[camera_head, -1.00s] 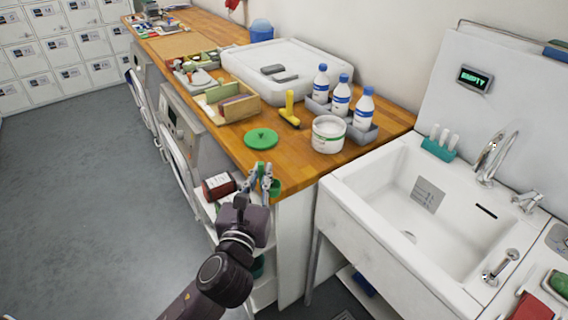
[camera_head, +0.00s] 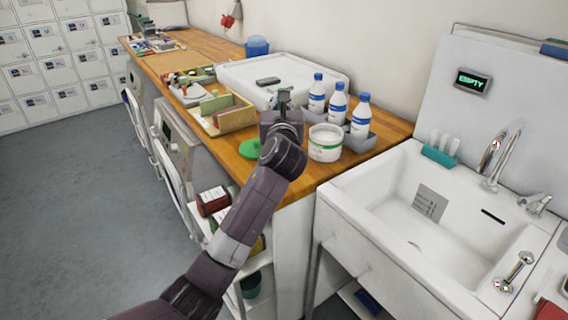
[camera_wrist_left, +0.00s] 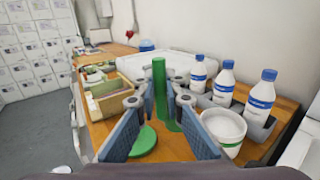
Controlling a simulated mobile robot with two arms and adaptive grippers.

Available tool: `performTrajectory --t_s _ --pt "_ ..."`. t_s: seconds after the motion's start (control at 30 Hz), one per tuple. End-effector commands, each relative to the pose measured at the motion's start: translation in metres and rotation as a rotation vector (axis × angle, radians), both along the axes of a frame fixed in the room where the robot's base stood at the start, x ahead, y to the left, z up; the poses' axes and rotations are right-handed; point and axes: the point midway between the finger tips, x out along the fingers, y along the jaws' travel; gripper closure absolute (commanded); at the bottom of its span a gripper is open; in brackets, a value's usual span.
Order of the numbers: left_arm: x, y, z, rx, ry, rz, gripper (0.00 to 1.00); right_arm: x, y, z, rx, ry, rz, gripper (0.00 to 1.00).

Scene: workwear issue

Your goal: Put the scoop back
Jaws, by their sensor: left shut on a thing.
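My left gripper (camera_head: 283,102) is over the counter, left of the white tub. In the left wrist view, its fingers (camera_wrist_left: 160,100) are shut on the green scoop (camera_wrist_left: 159,80), whose handle stands upright between them. The scoop's lower part is partly hidden by the fingers, and the head view mostly hides the scoop behind my gripper. The open white tub with a green band (camera_head: 325,143) stands near the counter's front right; it also shows in the wrist view (camera_wrist_left: 222,130). A round green lid (camera_head: 249,150) lies flat left of the tub, partly behind my arm. My right gripper is out of view.
Several white bottles with blue caps (camera_head: 338,103) stand in a grey tray (camera_head: 362,141) behind the tub. A wooden box (camera_head: 211,125) is to the left, and a large white container (camera_head: 240,72) is behind. The sink (camera_head: 425,235) is to the right.

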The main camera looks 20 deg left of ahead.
Motion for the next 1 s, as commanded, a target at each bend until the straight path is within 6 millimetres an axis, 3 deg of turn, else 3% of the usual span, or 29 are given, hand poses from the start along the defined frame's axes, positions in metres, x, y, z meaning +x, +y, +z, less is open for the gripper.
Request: performTrajectory --t_s 0.03,0.1,0.4,0.63,0.83,1.0 --pt "0.000 0.000 -0.019 -0.001 0.007 0.001 1.00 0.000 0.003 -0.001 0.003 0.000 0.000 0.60" --pt "-0.001 0.000 -0.038 0.000 0.007 -0.001 1.00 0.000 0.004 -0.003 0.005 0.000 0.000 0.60" --pt "-0.001 0.000 -0.111 0.000 0.002 0.000 1.00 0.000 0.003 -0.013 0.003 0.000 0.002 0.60" --pt "0.000 0.000 -0.132 0.000 0.000 0.001 1.00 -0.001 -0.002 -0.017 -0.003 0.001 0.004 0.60" --pt "0.000 0.000 -0.163 0.001 0.001 0.000 1.00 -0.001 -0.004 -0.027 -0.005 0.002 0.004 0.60" --pt "0.000 0.000 -0.171 0.000 -0.001 -0.001 1.00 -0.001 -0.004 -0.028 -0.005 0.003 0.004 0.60"
